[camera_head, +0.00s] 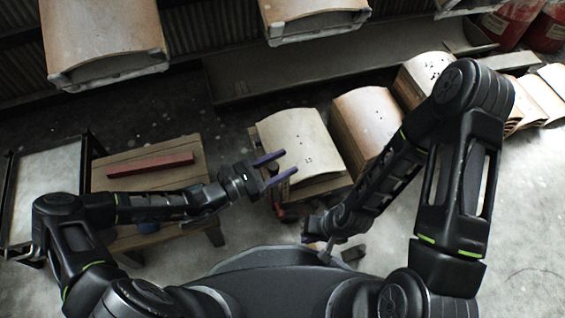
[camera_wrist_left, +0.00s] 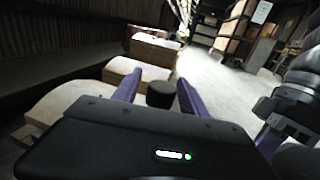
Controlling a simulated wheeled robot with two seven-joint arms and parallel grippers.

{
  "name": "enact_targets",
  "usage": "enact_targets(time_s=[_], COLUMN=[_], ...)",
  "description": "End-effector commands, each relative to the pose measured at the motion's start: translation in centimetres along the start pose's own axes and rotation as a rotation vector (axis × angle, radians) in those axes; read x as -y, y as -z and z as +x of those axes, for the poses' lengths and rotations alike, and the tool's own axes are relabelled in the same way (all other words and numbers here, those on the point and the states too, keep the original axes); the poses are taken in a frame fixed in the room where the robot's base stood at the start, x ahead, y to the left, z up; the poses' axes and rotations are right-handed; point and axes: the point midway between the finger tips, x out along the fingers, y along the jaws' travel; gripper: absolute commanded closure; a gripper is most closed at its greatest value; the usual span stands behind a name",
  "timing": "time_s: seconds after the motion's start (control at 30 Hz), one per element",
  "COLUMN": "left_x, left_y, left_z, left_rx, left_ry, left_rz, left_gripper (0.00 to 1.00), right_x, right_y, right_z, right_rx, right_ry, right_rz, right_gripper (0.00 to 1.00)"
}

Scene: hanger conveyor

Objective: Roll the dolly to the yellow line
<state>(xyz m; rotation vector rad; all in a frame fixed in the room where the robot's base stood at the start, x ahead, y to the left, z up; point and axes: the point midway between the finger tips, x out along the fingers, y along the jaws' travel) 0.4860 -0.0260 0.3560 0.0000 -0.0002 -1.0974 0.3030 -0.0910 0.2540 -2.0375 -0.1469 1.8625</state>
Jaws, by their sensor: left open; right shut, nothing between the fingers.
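A stack of curved pale wooden panels (camera_head: 299,140) stands on the floor ahead of me, with a small red part (camera_head: 282,212) low at its near side. I cannot tell whether this part belongs to a dolly. No yellow line shows in either view. My left gripper (camera_head: 291,161) is open, its purple fingers over the left edge of the stack. In the left wrist view the open fingers (camera_wrist_left: 160,80) point toward wooden stacks (camera_wrist_left: 142,71), with a dark rounded thing (camera_wrist_left: 160,95) between them. My right gripper (camera_head: 325,246) is low, shut and empty, near the stack's front; its tips are partly hidden.
A wooden table (camera_head: 130,182) with a red bar (camera_head: 150,165) stands at the left. More panel stacks (camera_head: 367,117) run to the right. Curved panels (camera_head: 103,38) hang at the top. Red containers (camera_head: 512,20) stand at the upper right. Bare floor (camera_head: 535,215) lies right.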

Motion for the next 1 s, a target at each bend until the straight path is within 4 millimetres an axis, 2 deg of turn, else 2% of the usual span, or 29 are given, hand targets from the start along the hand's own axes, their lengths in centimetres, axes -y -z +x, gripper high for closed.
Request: enact_targets(time_s=[0.17,0.4,0.6,1.0], left_x=[-0.1,-0.1,0.0,0.0], left_y=[-0.1,-0.2,-0.1,0.0], left_z=[-1.4,-5.4,-7.5,-7.7], left_rx=[-0.002,-0.003,-0.001,0.000], left_ry=[-0.002,-0.002,0.000,0.000], left_rz=[0.001,0.001,0.000,-0.001], left_gripper=[0.50,0.50,0.50,0.50], right_x=[0.2,0.5,0.6,0.6], right_y=[0.0,-0.2,-0.2,-0.2], right_z=[-0.6,-1.7,-2.1,-2.1], right_rx=[0.002,0.008,0.012,0.012], right_ry=[0.000,0.000,0.000,0.000], right_rz=[0.000,-0.001,-0.001,-0.001], right_gripper=[1.00,1.00,1.00,1.00])
